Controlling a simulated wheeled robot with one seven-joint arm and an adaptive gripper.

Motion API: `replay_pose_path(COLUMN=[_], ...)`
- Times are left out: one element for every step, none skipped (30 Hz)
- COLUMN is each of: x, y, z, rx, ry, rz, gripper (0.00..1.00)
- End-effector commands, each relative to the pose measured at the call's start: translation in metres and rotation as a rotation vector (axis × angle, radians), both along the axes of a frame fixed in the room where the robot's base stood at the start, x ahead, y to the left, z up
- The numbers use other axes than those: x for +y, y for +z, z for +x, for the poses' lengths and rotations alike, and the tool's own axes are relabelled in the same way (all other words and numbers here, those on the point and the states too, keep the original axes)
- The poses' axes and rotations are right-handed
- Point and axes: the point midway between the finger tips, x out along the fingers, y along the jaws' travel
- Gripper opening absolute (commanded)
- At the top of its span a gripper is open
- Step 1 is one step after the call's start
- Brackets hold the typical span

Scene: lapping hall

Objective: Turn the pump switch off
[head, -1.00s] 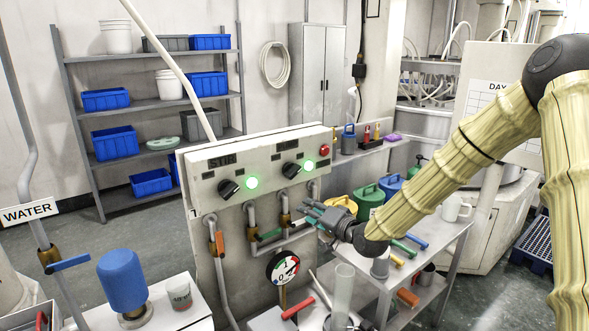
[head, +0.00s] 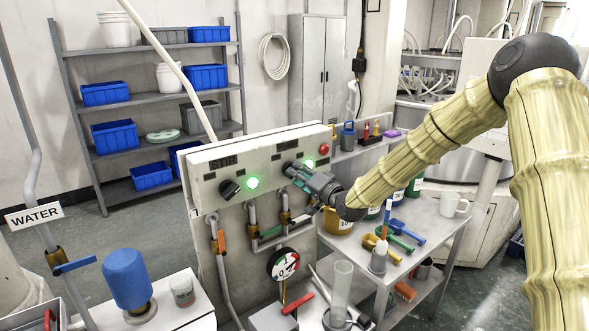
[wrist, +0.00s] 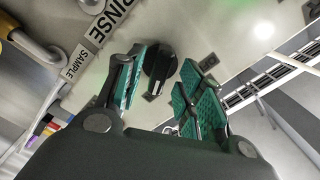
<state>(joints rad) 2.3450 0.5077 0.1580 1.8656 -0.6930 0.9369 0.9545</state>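In the wrist view a black knob with a white pointer line (wrist: 160,60) shows between the spread green-padded fingers of my gripper (wrist: 163,88). Contact is not visible.
A red button (head: 323,149) sits at the panel's right end. Below are pipes with an orange-handled valve (head: 221,242) and a gauge (head: 284,264). A clear cylinder (head: 341,290) stands in front. A bench with scoops (head: 400,229) is to the right.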

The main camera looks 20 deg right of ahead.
Motion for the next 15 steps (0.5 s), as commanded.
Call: replay_pose_path(x=[0.002, 0.003, 0.004, 0.005, 0.006, 0.007, 0.008, 0.008, 0.009, 0.009, 0.009, 0.01, 0.01, 0.01, 0.01], y=[0.001, 0.002, 0.001, 0.001, 0.001, 0.001, 0.001, 0.001, 0.001, 0.0, 0.0, 0.0, 0.0, 0.0, -0.001], z=[0.006, 0.009, 0.013, 0.016, 0.018, 0.021, 0.022, 0.024, 0.026, 0.027, 0.027, 0.028, 0.028, 0.029, 0.029], rx=[0.0, 0.0, 0.001, 0.001, 0.001, 0.001, 0.001, 0.0, 0.0, 0.0, 0.0, 0.001, 0.001, 0.001, 0.001], ry=[-0.001, -0.001, -0.001, -0.001, -0.001, -0.001, 0.0, -0.001, -0.001, -0.001, -0.001, -0.001, -0.001, -0.001, -0.001], rz=[-0.001, -0.002, -0.002, -0.002, -0.002, -0.002, 0.0, 0.0, 0.0, 0.0, 0.0, 0.001, 0.001, 0.001, 0.001], gripper=[0.38, 0.38, 0.38, 0.38, 0.38, 0.38, 0.38, 0.38, 0.38, 0.38, 0.38, 0.38, 0.38, 0.38, 0.38])
